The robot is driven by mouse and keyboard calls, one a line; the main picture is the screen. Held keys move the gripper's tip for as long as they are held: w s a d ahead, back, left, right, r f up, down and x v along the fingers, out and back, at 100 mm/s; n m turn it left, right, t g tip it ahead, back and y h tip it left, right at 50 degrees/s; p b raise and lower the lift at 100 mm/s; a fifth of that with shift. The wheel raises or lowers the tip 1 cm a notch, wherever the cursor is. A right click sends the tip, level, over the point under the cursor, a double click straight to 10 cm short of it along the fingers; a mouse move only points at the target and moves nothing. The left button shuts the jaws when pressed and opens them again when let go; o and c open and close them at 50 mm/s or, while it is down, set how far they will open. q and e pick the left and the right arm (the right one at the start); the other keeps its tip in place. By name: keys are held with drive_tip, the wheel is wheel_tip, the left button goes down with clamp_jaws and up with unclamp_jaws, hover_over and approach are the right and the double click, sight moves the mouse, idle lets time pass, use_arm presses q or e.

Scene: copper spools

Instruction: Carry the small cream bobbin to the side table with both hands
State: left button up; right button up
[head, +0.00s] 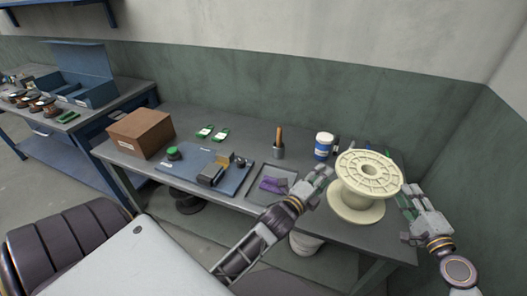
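A cream bobbin (357,202) with wide round flanges stands upright at the right end of the grey workbench (225,134). Its top flange has a ring of slots and a central hole. My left gripper (322,180) is just left of the bobbin, level with the gap between its flanges. My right gripper (408,196) is just right of the bobbin, near the bench's right end. Whether either gripper touches the bobbin is not clear. The finger openings are too small to make out. Which table is the side table is not clear from this view.
A grey tray (258,197) with a purple item lies under my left arm. A blue-and-white jar (323,146) stands behind the bobbin's left side. A brown box (141,132) and a blue mat (188,177) with a device occupy the left. Another bench (110,92) stands far left, holding copper spools.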

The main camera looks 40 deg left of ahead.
drive_tip(key=v, duration=0.7)
idle(0.3)
drive_tip(key=shift+s+f, duration=0.1)
idle(0.6)
